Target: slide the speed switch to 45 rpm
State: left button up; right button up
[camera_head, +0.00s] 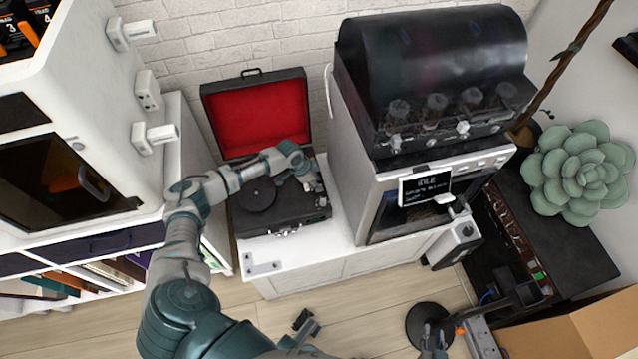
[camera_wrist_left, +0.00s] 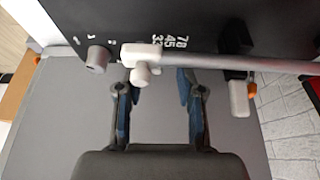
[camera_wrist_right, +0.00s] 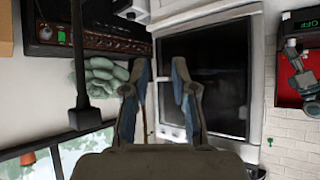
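The black record player (camera_head: 245,220) sits on a white cabinet with its red-lined lid raised; a dark disc (camera_head: 257,195) lies on its left. My left gripper (camera_head: 308,178) is over the deck's right side. In the left wrist view my left gripper (camera_wrist_left: 155,85) is open and empty, its fingertips at the deck edge. The printed speed numbers (camera_wrist_left: 168,41) 33, 45 and 78 show just beyond. A grey tonearm (camera_wrist_left: 225,61) with a white end block (camera_wrist_left: 140,55) crosses in front of them. I cannot make out the speed switch. My right gripper (camera_wrist_right: 158,85) is open and empty.
A grey knob (camera_wrist_left: 97,60) is left of the tonearm block. A white-and-black machine (camera_head: 350,190) stands close to the record player's right. A white cabinet (camera_head: 90,100) is at left. A green succulent (camera_head: 575,175) is at right.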

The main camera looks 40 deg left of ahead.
pick_arm(q)
jog(key=shift+w+d+f, duration=0.15)
jog(key=shift+d+f, duration=0.05)
jog(key=shift+f, duration=0.2)
jog(key=shift+d, duration=0.25)
pick_arm(e)
jog(key=shift+w+d+r+t, duration=0.15)
jog(key=shift+w+r+t, duration=0.2)
jog(key=shift+w+t, duration=0.1)
pick_arm(q)
jog(key=shift+a+f, duration=0.1)
jog(key=shift+a, duration=0.15)
grip_shut()
pick_arm(e)
jog(key=shift+a, duration=0.35)
pick_arm(q)
jog(key=shift+w, duration=0.1)
jog(key=shift+w+a+b, duration=0.3)
jog(key=shift+a, duration=0.05)
jog(key=shift+c, duration=1.3)
grip_release()
jog(key=shift+o, duration=1.3)
pick_arm(e)
jog(key=shift+w+r+t+y, duration=0.3)
jog(key=shift+w+r, duration=0.1)
jog(key=shift+w, duration=0.1)
